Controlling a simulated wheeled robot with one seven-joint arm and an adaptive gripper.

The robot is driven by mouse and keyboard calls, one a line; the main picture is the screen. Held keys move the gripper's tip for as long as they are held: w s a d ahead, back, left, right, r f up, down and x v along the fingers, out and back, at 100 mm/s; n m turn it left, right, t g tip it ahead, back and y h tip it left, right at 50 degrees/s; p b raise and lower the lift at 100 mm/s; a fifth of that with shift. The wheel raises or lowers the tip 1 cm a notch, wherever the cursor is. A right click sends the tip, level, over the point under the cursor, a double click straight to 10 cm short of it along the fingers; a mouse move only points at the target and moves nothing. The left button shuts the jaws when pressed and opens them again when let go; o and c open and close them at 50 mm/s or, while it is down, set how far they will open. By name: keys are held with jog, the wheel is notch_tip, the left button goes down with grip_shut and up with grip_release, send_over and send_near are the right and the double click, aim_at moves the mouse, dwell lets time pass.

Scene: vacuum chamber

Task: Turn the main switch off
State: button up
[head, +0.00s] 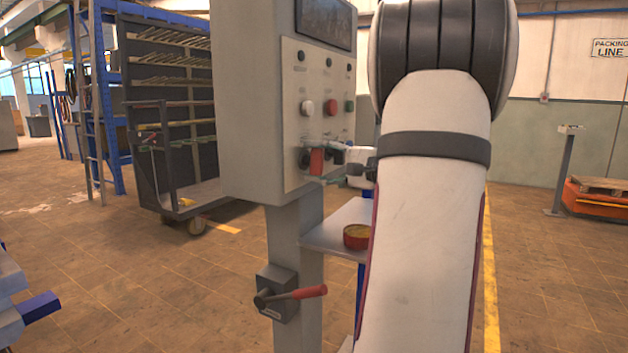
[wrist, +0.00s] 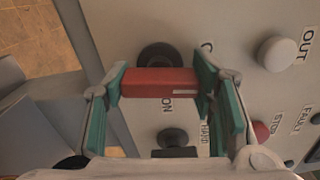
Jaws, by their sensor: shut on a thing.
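The control panel box (head: 270,110) stands on a grey post. A red switch handle (wrist: 160,82) with a black round base (wrist: 158,56) is on its face, and the handle also shows in the head view (head: 317,161). The word ON is printed beside it, and another label is partly hidden by a finger. My gripper (wrist: 162,76) is shut on this red handle, with one green-padded finger at each end of its visible width. In the head view my gripper is small and partly hidden by my arm.
Near the handle are a second black knob (wrist: 173,137), a white button (wrist: 277,53) and a red button (wrist: 261,131). A red-handled lever (head: 298,293) sits lower on the post. A small shelf (head: 335,235) holds a round red container (head: 356,237).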

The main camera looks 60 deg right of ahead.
jog(key=shift+f+n+b, duration=0.15)
jog(key=shift+n+b, duration=0.75)
jog(key=shift+b, duration=0.25)
jog(key=o, duration=1.2)
jog(key=shift+c, duration=0.2)
jog(key=s+d, duration=0.1)
jog(key=s, duration=1.1)
